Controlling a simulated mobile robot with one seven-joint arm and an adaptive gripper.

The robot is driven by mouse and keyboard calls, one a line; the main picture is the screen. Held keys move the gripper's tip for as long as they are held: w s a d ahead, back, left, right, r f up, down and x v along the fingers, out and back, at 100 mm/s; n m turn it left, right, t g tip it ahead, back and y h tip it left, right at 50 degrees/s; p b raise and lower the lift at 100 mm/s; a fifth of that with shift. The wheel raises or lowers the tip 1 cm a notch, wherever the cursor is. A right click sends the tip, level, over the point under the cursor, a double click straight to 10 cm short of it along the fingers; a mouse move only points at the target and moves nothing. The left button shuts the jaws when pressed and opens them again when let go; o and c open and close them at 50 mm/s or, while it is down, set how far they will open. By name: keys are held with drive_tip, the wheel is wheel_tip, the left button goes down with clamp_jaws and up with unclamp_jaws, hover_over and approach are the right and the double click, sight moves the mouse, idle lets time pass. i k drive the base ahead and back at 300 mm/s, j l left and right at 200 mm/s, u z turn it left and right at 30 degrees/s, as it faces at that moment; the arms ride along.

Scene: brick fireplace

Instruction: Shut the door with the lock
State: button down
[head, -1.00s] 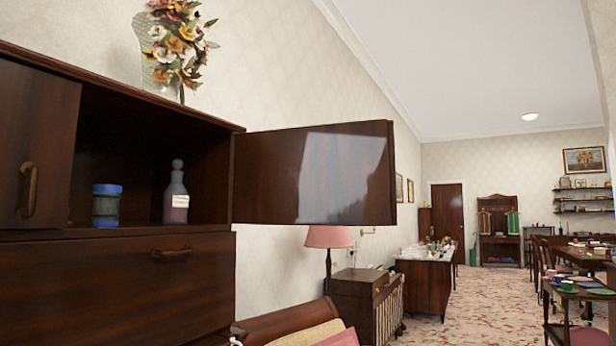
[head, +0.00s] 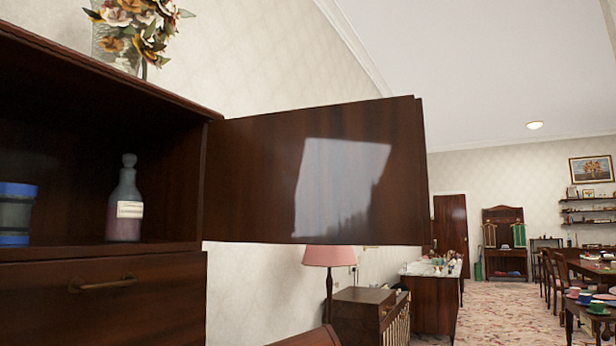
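A dark wooden cabinet (head: 105,265) fills the left of the head view. Its right-hand door (head: 262,180) stands wide open, swung out to the right, with a pale reflection on its glossy face. No lock can be made out on the face that shows. Inside the open compartment stand a stoppered bottle (head: 124,205) with a pale label and a blue-lidded jar (head: 16,215), cut by the left edge. My gripper is not in view.
A drawer with a handle (head: 101,284) lies below the compartment. Flowers (head: 140,28) stand on top. Beyond the door are a pink lamp (head: 328,256), a small wooden cabinet (head: 364,312) and a dining table (head: 588,266). Patterned floor (head: 505,310) lies clear at right.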

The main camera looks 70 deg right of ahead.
sight(353, 173)
drive_tip(key=l, duration=0.6)
drive_tip(key=k+l, duration=0.1)
drive_tip(key=l, duration=0.5)
drive_tip(key=k+l, duration=0.2)
drive_tip(key=l, duration=0.2)
drive_tip(key=k+l, duration=0.2)
drive_tip(key=l, duration=0.25)
drive_tip(key=k+l+u, duration=0.1)
drive_tip(key=l, duration=0.3)
drive_tip(key=k+l, duration=0.55)
drive_tip(key=l, duration=0.25)
drive_tip(key=u, duration=0.05)
